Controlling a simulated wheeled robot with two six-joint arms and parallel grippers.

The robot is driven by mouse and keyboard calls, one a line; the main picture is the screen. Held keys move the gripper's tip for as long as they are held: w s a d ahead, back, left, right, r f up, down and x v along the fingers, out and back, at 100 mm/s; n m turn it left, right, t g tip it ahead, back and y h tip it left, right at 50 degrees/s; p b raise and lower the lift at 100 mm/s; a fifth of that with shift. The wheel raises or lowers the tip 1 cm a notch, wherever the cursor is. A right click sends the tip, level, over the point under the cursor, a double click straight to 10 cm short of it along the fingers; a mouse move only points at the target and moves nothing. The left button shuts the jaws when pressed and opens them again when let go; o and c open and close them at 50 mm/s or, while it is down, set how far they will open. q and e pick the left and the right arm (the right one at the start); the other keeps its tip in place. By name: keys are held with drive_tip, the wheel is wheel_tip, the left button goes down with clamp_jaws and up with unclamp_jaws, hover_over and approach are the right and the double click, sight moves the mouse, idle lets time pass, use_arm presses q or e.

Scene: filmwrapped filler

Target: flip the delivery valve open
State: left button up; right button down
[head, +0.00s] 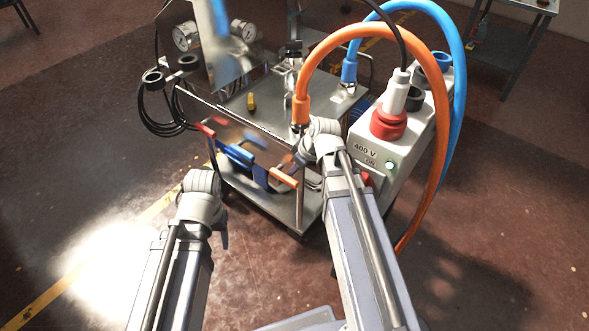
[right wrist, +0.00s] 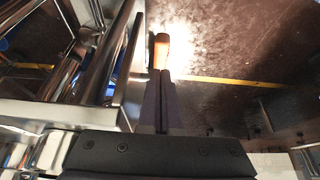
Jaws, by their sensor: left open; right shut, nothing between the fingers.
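An orange-handled lever (head: 284,178), apparently the delivery valve's, is at the front of the metal cart. It also shows in the right wrist view (right wrist: 161,50), just beyond my fingertips. My right gripper (head: 292,163) is beside this handle, partly hidden by its own wrist. In the right wrist view its fingers (right wrist: 159,85) are shut with nothing held, and I cannot tell whether they touch the handle. My left gripper (head: 223,232) is mostly hidden behind its wrist, open, apart from the cart at lower left. The valve body is not clearly visible.
A blue handle (head: 240,154) and a red one (head: 205,130) are left of the orange one. Orange (head: 440,110) and blue (head: 462,70) hoses arch over the grey 400 V box (head: 375,150). Gauges (head: 185,36) stand at the back. The floor at left is clear.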

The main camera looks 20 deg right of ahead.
wheel_tip(320, 180, up, 7)
drive_tip(key=p, duration=0.6)
drive_tip(key=shift+a, duration=0.15)
drive_tip(key=shift+w, duration=0.1)
